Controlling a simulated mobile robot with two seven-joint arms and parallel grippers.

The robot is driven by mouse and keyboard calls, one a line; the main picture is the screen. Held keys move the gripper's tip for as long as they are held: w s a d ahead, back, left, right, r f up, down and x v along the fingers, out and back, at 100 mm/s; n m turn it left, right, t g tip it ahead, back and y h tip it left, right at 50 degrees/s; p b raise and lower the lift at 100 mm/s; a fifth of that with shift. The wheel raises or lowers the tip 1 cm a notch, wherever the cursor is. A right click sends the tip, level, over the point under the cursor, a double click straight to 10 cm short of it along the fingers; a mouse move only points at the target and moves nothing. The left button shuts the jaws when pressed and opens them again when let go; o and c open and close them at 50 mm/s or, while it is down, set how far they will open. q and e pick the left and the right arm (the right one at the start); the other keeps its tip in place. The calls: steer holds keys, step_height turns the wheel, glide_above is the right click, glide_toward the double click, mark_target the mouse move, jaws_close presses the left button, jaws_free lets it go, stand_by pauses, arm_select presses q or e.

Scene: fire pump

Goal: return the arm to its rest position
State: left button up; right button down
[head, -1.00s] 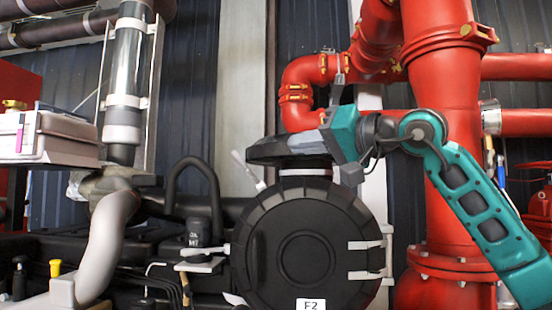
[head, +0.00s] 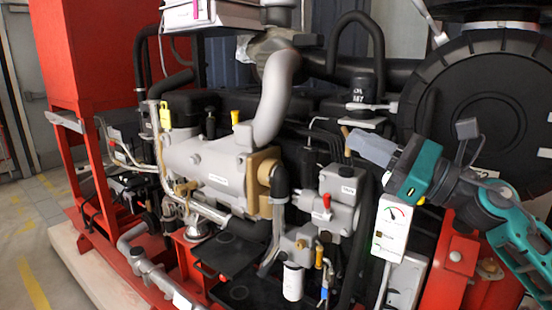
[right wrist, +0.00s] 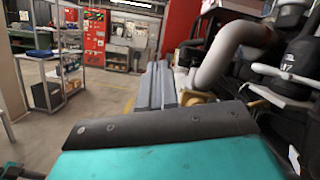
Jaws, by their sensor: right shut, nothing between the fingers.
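My right arm (head: 520,235) comes in from the right edge of the head view, teal and dark grey. Its gripper (head: 362,144) is shut and empty, with its grey fingers pointing left. It appears in front of the engine's right part, above a white gauge box (head: 391,228) with a red and green dial. In the right wrist view the closed grey fingers (right wrist: 157,85) stick out beyond the teal wrist housing, with nothing between them. My left gripper is not in view.
The grey engine block (head: 215,170) with pipes and valves fills the middle. A large round black housing (head: 485,95) stands behind my right arm. A red cabinet (head: 100,55) is at the left. The right wrist view shows open floor (right wrist: 110,98) and a shelf rack (right wrist: 45,65).

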steer(key=s+d+f+m+t+h, duration=0.25)
steer(key=f+m+h, duration=0.35)
steer(key=f+m, duration=0.9)
steer(key=s+d+f+m+t+h, duration=0.15)
steer(key=f+m+t+h, duration=0.3)
steer(key=f+m, duration=1.05)
steer(key=s+f+m+g+h, duration=0.5)
steer(key=s+f+m+g, duration=0.2)
steer(key=s+f+m, duration=1.1)
steer(key=shift+a+f+m+g, duration=0.25)
steer(key=shift+m+g, duration=0.15)
steer(key=shift+m, duration=0.1)
steer(key=shift+h, duration=0.25)
